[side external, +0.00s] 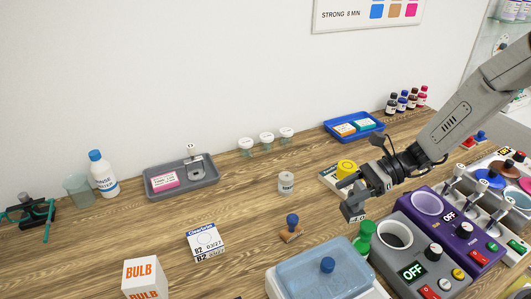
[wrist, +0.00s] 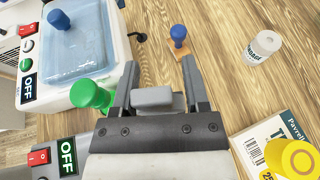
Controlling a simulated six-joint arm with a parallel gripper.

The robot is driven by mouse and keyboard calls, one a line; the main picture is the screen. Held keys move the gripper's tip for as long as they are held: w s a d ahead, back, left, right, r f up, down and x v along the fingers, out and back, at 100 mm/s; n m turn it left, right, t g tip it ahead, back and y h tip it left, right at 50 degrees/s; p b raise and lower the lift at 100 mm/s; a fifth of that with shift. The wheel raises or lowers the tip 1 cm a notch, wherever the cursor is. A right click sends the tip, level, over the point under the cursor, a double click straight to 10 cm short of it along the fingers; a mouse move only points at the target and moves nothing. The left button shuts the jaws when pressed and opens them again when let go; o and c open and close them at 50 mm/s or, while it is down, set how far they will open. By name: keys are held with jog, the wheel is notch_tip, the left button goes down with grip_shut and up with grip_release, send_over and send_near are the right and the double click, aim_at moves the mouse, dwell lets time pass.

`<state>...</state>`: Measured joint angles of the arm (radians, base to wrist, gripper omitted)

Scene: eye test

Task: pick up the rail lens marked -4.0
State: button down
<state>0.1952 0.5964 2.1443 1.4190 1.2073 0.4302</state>
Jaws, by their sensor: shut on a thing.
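My gripper (side external: 354,203) is above the table, left of the purple and grey units. In the wrist view my gripper (wrist: 160,78) has its two dark fingers on either side of a grey block (wrist: 154,98), which sits low between them. Several grey pieces with white tags (side external: 460,170) stand at the purple unit.
A green-handled piece (wrist: 90,96) is close to the left finger. A blue-topped stamp (side external: 292,228) and white canister (side external: 286,183) stand on the table. A lidded pale-blue bath (side external: 320,270) is at the front; a yellow roll (side external: 346,168) is beside the arm.

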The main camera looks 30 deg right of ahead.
jog(key=s+d+r, duration=0.2)
jog(key=s+r, duration=0.4)
jog(key=s, duration=0.4)
jog(key=shift+s, duration=0.2)
dwell(0.5)
